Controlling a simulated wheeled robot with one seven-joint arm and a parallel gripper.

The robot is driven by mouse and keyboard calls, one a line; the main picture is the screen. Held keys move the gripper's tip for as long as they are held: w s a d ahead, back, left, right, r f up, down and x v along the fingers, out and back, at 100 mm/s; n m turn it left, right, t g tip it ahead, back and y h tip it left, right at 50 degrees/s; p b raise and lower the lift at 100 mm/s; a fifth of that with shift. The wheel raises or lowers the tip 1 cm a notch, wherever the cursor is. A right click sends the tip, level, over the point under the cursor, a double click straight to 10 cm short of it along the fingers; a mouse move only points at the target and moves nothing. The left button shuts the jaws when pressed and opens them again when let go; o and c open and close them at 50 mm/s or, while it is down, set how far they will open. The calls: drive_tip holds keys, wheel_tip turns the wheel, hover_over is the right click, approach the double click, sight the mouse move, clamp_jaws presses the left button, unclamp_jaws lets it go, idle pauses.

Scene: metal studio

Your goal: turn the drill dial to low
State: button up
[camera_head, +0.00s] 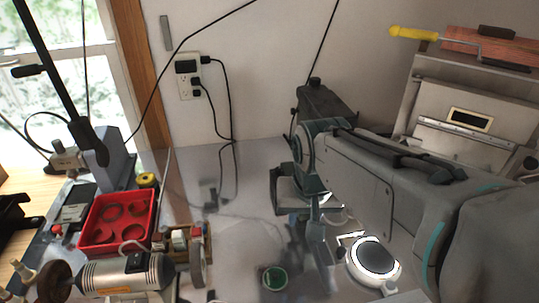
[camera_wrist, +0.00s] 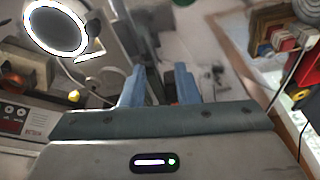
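I cannot make out a drill dial with certainty in either view. My gripper (camera_head: 297,215) is over the grey bench in the head view, its fingers pointing down. In the wrist view its two blue fingers (camera_wrist: 160,87) stand apart, with dark and grey shapes blurred behind the gap. It appears empty. A silver cylindrical motor tool (camera_head: 125,272) lies at the lower left of the head view, well left of my gripper. A light panel with dark knobs (camera_wrist: 15,112) and a red mark shows at the left of the wrist view. Its settings are too small to read.
A lit ring lamp (camera_head: 373,260) stands right of my gripper, and a green round item (camera_head: 275,278) lies below it. A red tray (camera_head: 116,222) sits on the left. Cords hang from the wall outlet (camera_head: 188,77). The bench's middle has clear patches.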

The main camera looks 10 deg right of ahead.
drive_tip(key=w+r+m+g+b, duration=0.1)
drive_tip(key=w+r+m, duration=0.1)
drive_tip(key=w+m, duration=0.35)
drive_tip(key=w+r+m+b, duration=0.2)
drive_tip(key=w+r+m, duration=0.1)
drive_tip(key=w, duration=0.6)
drive_tip(key=m+g+b, duration=0.1)
drive_tip(key=m+b, duration=0.2)
drive_tip(key=m, duration=0.7)
hover_over(278, 169)
drive_tip(key=f, duration=0.1)
wheel_tip(278, 169, down, 14)
drive_tip(key=shift+r+b, duration=0.1)
drive_tip(key=shift+b, duration=0.7)
clamp_jaws()
drive_tip(key=shift+a, duration=0.1)
